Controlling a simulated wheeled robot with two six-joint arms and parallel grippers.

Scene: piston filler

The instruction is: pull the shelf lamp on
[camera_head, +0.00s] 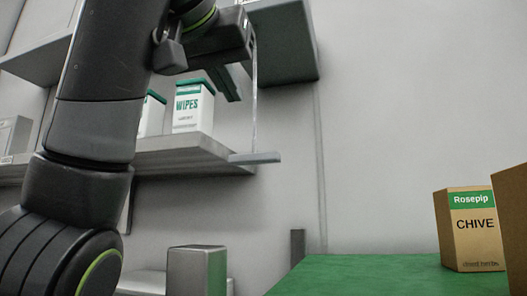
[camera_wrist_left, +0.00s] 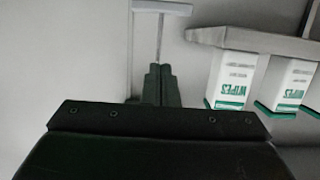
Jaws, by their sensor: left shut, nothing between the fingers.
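The shelf lamp seems to be the grey box-shaped unit (camera_head: 285,45) high on the wall, though I cannot see a bulb. A thin pale pull cord (camera_head: 255,110) hangs beside its left side, down to a flat grey bar (camera_head: 255,158). My left gripper (camera_head: 232,96) is shut and empty, just left of the cord in the head view. In the left wrist view the closed fingers (camera_wrist_left: 160,72) line up with the cord (camera_wrist_left: 160,38), which runs to the bar (camera_wrist_left: 162,7). I cannot tell whether they touch it. My right gripper is not in view.
White wipes boxes (camera_head: 192,108) with green lids stand on a grey shelf (camera_head: 190,152) close to my left gripper. A green work surface (camera_head: 370,275) below carries a brown Rosepip Chive box (camera_head: 470,230).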

